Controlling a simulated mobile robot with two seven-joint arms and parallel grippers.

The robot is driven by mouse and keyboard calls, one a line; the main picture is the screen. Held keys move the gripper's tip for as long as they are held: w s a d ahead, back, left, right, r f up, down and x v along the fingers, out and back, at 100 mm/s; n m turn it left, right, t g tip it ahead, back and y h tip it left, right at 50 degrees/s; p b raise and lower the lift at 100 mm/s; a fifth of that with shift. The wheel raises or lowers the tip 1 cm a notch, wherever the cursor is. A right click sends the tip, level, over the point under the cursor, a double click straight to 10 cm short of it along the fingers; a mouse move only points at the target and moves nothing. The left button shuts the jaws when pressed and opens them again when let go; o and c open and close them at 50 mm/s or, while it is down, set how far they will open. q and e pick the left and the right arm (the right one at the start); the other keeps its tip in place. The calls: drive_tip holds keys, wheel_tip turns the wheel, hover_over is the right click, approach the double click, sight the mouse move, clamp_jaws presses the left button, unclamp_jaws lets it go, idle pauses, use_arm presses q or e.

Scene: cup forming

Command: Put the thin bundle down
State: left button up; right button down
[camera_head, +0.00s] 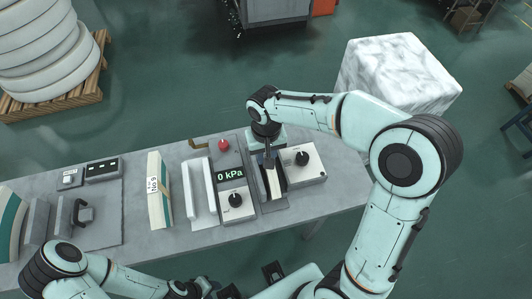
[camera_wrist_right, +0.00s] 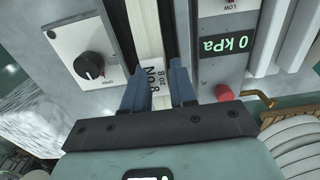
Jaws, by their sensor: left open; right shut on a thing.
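The thin bundle (camera_wrist_right: 148,35) is a pale, narrow stack with an "8 oz No.8" label at its near end. My right gripper (camera_wrist_right: 160,88) is shut on this labelled end, one blue-grey finger on each side. In the head view the bundle (camera_head: 273,183) sits low in the narrow bay between the knob box and the gauge panel, partly hidden by my right gripper (camera_head: 269,160). I cannot tell whether its underside touches the bay floor. My left gripper (camera_head: 205,287) is open at the bottom edge, apart from the bundle, and mostly cut off.
The knob box (camera_head: 303,163) and the "0 kPa" gauge panel (camera_head: 232,188) flank the bay closely.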

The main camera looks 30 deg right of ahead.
drive_tip(key=shift+f, duration=0.1)
drive_tip(key=c, duration=1.3)
unclamp_jaws()
drive_tip(key=shift+f, duration=0.1)
drive_tip(key=o, duration=0.4)
use_arm(q)
drive_tip(key=shift+s+d+f, duration=0.1)
use_arm(e)
drive_tip(key=shift+a, duration=0.1)
drive_tip(key=shift+r, duration=0.3)
use_arm(q)
drive_tip(key=shift+w+r+p, duration=0.35)
drive_tip(key=shift+r+p, duration=0.05)
drive_tip(key=shift+r, duration=0.2)
drive_tip(key=shift+w+r+p, duration=0.35)
drive_tip(key=shift+r+p, duration=0.05)
drive_tip(key=shift+r, duration=0.15)
use_arm(e)
wheel_tip(320, 180, up, 12)
